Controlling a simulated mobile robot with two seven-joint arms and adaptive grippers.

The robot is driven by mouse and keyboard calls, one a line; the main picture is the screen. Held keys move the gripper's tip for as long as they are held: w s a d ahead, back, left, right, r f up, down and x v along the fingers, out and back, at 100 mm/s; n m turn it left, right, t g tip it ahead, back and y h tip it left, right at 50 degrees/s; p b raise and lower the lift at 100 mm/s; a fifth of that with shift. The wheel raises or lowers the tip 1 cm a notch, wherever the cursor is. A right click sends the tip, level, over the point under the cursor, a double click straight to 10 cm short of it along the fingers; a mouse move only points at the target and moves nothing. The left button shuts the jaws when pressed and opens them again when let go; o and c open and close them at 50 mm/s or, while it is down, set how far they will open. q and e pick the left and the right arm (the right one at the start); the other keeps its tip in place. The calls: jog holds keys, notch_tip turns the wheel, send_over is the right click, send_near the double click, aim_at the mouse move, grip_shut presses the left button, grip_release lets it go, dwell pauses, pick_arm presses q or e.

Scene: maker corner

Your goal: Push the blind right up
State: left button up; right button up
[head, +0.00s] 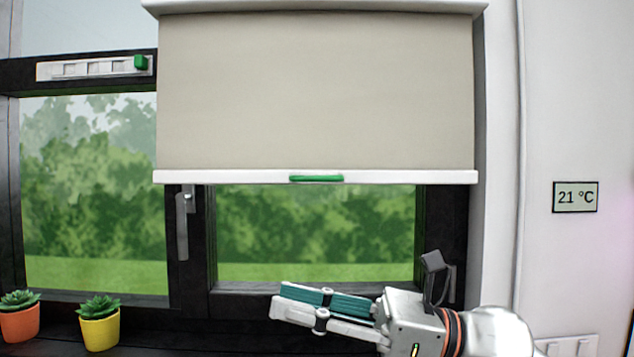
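The blind (315,95) is a beige roller sheet under a white casing, partly lowered over the upper part of the right window pane. Its white bottom bar (230,177) hangs level and carries a green grip (316,178) at its middle. My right gripper (279,299) is below the bar, in front of the lower window frame, with its fingers pointing left. It is apart from the blind in the picture. Its teal and white fingers lie close together, and I cannot tell whether they are open or shut. No object shows between them. My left gripper is not in view.
A window handle (183,225) hangs on the dark frame just under the bar's left end. A white strip with a green slider (140,63) is at upper left. Potted plants (99,325) stand on the sill at lower left. A temperature display (575,197) is on the right wall.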

notch_tip(320, 180, up, 3)
jog(key=n+h, duration=0.2)
jog(key=n, duration=0.2)
jog(key=n+t+h, duration=0.5)
jog(key=t+h, duration=0.1)
jog(key=t, duration=0.3)
send_near(322, 177)
jog(key=x, duration=0.3)
jog(key=shift+x, duration=4)
jog(key=shift+f, duration=0.1)
grip_shut()
